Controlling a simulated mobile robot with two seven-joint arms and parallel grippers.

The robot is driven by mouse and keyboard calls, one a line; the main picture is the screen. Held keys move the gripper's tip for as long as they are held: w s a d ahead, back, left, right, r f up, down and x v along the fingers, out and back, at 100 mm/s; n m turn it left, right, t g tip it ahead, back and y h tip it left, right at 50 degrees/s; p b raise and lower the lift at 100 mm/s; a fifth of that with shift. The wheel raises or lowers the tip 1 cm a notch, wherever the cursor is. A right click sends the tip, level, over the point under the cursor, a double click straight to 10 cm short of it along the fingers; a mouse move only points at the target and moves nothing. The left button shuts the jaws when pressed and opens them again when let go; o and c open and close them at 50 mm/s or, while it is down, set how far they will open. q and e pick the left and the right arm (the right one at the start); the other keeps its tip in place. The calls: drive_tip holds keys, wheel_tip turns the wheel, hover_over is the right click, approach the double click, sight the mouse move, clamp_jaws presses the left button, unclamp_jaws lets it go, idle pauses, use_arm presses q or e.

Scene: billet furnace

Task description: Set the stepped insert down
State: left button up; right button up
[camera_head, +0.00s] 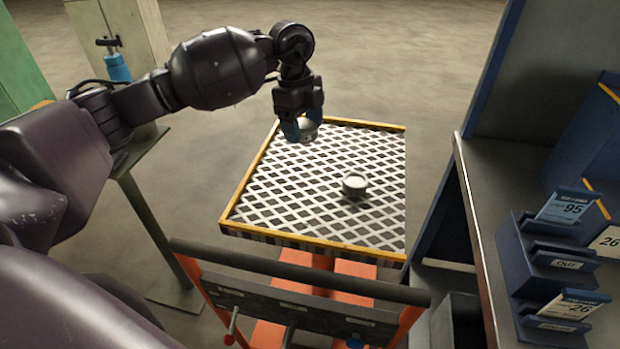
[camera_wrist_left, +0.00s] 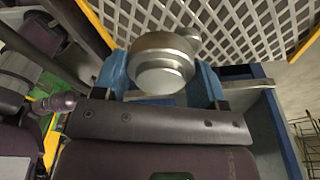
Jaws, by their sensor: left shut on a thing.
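My left gripper (camera_head: 303,133) has blue fingertips and is shut on a silver round stepped insert (camera_head: 309,124). It holds the insert over the far left part of a lattice-topped cart (camera_head: 290,239) with a yellow-orange rim. In the left wrist view the insert (camera_wrist_left: 161,64) sits between the blue fingers of the gripper (camera_wrist_left: 168,82), its wider step and narrower round face showing. From these views I cannot tell whether the insert touches the lattice. A second small silver round piece (camera_head: 354,185) stands on the lattice, right of the middle. My right gripper is not in view.
The cart has a dark push handle (camera_head: 300,274) at its near side. A grey bench (camera_head: 490,190) with blue card holders (camera_head: 545,265) stands at the right. A blue bottle-like object (camera_head: 118,67) is at the back left. Most of the lattice is clear.

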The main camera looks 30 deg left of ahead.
use_arm(q)
hover_over(306, 190)
drive_tip(key=f, duration=0.5)
drive_tip(key=f+b, duration=0.1)
drive_tip(key=f, duration=0.3)
drive_tip(key=shift+w+a+f, duration=0.1)
drive_tip(key=shift+a+f, duration=0.1)
drive_tip(key=shift+f, duration=0.15)
wheel_tip(306, 190, down, 5)
drive_tip(key=shift+f+b, duration=0.1)
drive_tip(key=shift+b, duration=0.2)
drive_tip(key=shift+f, duration=0.3)
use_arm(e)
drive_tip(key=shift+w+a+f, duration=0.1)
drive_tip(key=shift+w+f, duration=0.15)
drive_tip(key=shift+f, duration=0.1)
use_arm(q)
drive_tip(key=shift+f, duration=0.15)
drive_tip(key=o, duration=1.1)
drive_tip(key=shift+o, duration=1.3)
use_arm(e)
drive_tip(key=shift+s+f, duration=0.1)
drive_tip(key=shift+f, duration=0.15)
